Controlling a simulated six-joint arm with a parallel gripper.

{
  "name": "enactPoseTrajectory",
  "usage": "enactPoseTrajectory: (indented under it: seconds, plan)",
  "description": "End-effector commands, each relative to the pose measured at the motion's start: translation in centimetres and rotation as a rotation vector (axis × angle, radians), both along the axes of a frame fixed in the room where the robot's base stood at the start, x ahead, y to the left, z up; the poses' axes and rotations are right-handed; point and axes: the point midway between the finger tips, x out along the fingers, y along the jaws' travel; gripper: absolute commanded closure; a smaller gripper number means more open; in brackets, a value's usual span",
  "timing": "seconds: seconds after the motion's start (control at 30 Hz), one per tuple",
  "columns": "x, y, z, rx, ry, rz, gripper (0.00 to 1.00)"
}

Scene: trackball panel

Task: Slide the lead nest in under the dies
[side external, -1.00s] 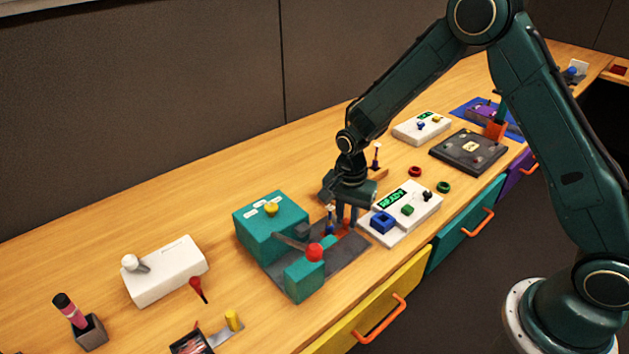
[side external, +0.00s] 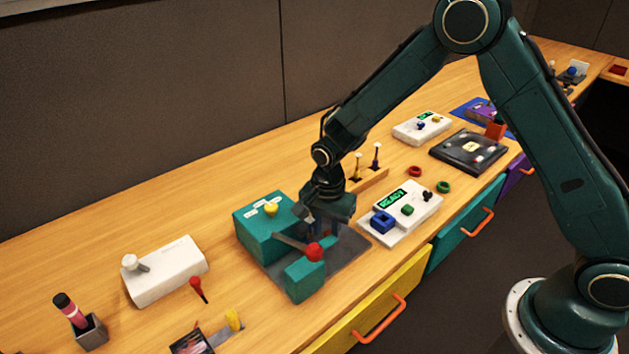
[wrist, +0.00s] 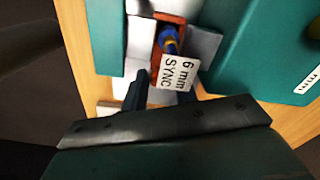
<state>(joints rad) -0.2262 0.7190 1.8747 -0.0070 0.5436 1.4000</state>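The teal press (side external: 262,232) stands on a grey base plate (side external: 350,246), with a red-knobbed lever (side external: 314,252) at its front. My gripper (side external: 325,228) points down at the press, its fingertips mostly hidden there by the press and lever. In the wrist view the orange-red lead nest (wrist: 157,76) sits between light grey blocks. A blue lead with a yellow band (wrist: 169,42) lies in it. A white tag reading "6 mm SYNC" (wrist: 179,68) covers part of the nest. The gripper's dark fingers (wrist: 162,92) straddle the nest's near end; their grip is hidden. The dies are not clearly distinguishable.
A white panel (side external: 425,208) with a green READY display and a blue block (side external: 383,222) stands right of the press. Two upright pegs (side external: 367,163) stand behind.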

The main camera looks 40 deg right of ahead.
Motion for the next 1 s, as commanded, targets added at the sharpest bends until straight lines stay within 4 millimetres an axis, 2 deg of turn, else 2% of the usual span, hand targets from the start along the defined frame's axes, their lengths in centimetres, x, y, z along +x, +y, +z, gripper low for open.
enactPoseTrajectory:
  seconds: [0.37, 0.57, 0.77, 1.0]
  plan:
    - [0.0, -0.3, 0.2, -0.005, 0.001, -0.006, 0.72]
    - [0.0, -0.3, 1.4, -0.005, 0.0, -0.007, 0.72]
    - [0.1, -0.3, 4.0, -0.004, -0.003, -0.006, 0.72]
    - [0.0, -0.3, 8.1, -0.003, -0.002, -0.005, 0.72]
